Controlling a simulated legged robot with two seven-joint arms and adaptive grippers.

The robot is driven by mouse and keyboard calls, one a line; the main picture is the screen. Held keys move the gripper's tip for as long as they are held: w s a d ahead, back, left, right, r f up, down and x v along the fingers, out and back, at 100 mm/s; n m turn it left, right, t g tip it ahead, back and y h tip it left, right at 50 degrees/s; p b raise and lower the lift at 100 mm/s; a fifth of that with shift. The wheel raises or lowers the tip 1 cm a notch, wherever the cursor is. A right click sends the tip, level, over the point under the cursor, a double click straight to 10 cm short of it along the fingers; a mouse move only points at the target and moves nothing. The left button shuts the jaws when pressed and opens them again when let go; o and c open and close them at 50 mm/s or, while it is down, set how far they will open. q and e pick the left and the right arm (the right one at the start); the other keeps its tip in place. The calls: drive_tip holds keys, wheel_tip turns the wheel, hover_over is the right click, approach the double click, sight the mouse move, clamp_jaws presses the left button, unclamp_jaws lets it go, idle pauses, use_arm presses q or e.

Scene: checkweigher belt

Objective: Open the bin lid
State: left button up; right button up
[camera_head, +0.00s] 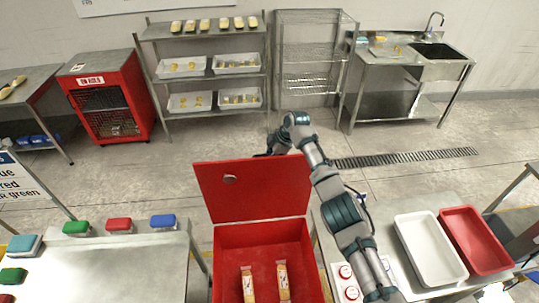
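The red bin (228,238) stands in the lower middle of the view, between two tables. Its red lid (255,190) is raised steeply at the back edge, so the inside shows. A small grey round fitting (230,179) is on the lid's facing side. Two wrapped yellow-and-white packs (248,284) lie in the bin. My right arm reaches up past the lid's right side. My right gripper (272,146) is dark and small, just beyond the lid's top edge; its fingers are partly hidden and I cannot tell if they touch the lid. My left gripper is out of view.
The left table (120,265) holds several coloured blocks. On the right are a white tray (430,248), a red tray (475,240) and a panel with red buttons (346,271). Shelves, a red cage cabinet (105,95) and a sink stand behind. The floor behind the lid is clear.

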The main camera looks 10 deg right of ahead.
drive_tip(key=shift+o, duration=0.8)
drive_tip(key=shift+w, duration=0.1)
drive_tip(key=shift+w+a+r, duration=0.1)
drive_tip(key=shift+w+a, duration=0.05)
drive_tip(key=v, duration=1.1)
drive_tip(key=shift+r, duration=0.3)
